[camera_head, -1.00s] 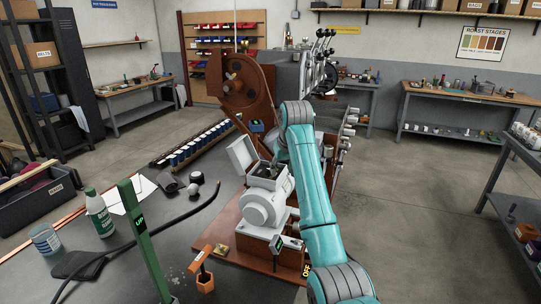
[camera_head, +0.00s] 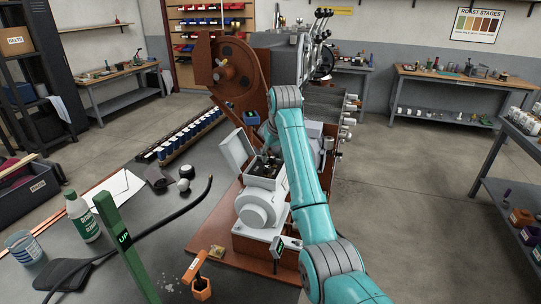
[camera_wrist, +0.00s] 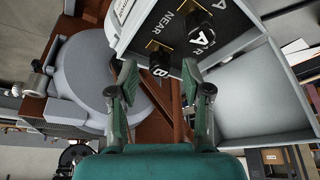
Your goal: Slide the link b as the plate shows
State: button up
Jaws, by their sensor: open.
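Link b (camera_wrist: 158,62) is a black block marked B in the wrist view. It sits on a dark plate (camera_wrist: 234,18) inside an open grey terminal box. The plate carries the words NEAR and FAR, with NEAR beside the B side. A second black link marked A (camera_wrist: 198,38) sits up and to the right, by FAR. My gripper (camera_wrist: 160,78) is open, its green fingers on either side of the picture just below link b. I cannot tell whether they touch it. In the head view the open box (camera_head: 264,170) shows, but my arm hides the gripper.
The box's open lid (camera_wrist: 246,85) stands close on the right in the wrist view. A rounded grey motor housing (camera_wrist: 78,75) is on the left. In the head view, a green post (camera_head: 124,245), an orange-handled part (camera_head: 198,278) and a black hose (camera_head: 165,222) are nearby.

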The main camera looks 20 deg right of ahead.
jog(key=shift+w+f, duration=0.25)
jog(key=shift+f, duration=0.45)
grip_shut()
jog(key=w+a, duration=0.2)
jog(key=shift+a, duration=0.35)
grip_release()
jog(key=shift+r, duration=0.1)
jog(key=v, duration=0.7)
jog(key=shift+r, duration=0.15)
